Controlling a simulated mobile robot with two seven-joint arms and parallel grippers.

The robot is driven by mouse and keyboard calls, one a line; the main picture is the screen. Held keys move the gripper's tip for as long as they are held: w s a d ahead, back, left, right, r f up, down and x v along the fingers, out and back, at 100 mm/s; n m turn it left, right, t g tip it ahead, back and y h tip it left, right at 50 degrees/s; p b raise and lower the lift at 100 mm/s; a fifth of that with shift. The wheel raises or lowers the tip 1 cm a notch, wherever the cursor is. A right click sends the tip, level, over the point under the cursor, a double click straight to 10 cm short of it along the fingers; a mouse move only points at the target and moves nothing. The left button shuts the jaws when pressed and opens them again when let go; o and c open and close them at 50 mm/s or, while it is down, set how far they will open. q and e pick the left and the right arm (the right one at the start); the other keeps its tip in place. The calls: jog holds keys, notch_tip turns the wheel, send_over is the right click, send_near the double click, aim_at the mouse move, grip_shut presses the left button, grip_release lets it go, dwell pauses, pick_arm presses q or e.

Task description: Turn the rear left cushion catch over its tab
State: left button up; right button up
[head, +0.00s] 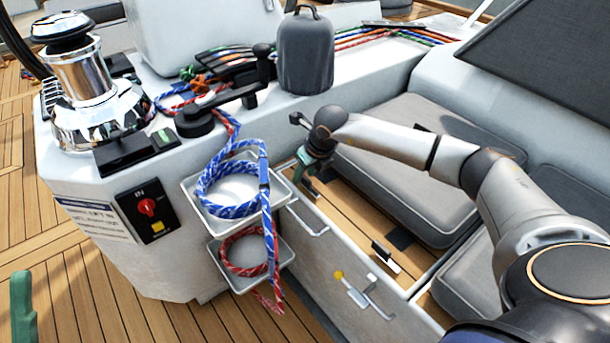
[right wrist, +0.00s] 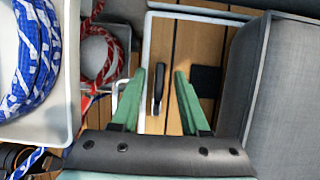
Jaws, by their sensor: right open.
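My right gripper (head: 308,182) points down at the bench's front edge, beside the rope trays. In the right wrist view its green fingers (right wrist: 166,85) are open. A dark, narrow catch (right wrist: 158,88) shows between them, apart from both. Its bar lies along the white edge, not across the wood. A black tab (right wrist: 206,80) lies on the wood to its right, by the grey cushion (right wrist: 290,85). In the head view my gripper and arm hide this catch. Another dark catch (head: 385,253) sits nearer along the edge. One green finger of my left gripper (head: 22,308) shows at the left edge.
Trays with blue rope (head: 232,188) and red rope (head: 243,252) hang left of my right gripper. Grey cushions (head: 405,195) lie beneath my right arm.

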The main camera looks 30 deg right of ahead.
grip_shut()
dwell(0.4)
